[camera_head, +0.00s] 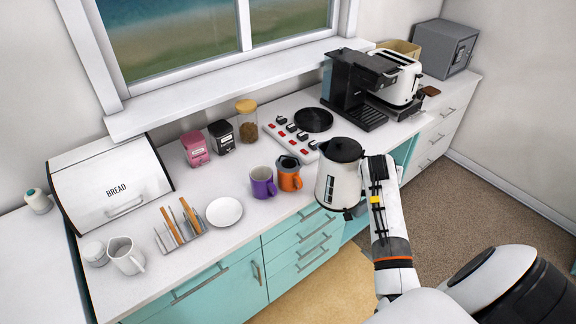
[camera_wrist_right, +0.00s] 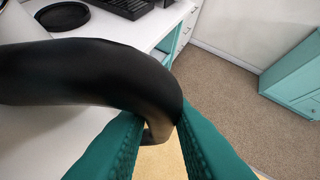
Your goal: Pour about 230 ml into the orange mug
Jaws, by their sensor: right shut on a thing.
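The orange mug (camera_head: 289,180) stands upright on the white counter near its front edge, just right of a purple mug (camera_head: 262,184). Its opening looks dark, and I cannot tell what is inside. A white kettle (camera_head: 331,186) with a black lid is just right of the orange mug, at the counter's front edge. It looks about upright. My right gripper's teal fingers (camera_wrist_right: 160,140) are shut on the kettle's black handle (camera_wrist_right: 100,75), which fills much of the right wrist view. In the head view the fingers are mostly hidden by the arm and kettle. My left gripper is not in view.
A white plate (camera_head: 224,211), toast rack (camera_head: 179,228) and white jug (camera_head: 125,256) stand to the left. Canisters line the back. Open floor (camera_head: 440,175) lies to the right.

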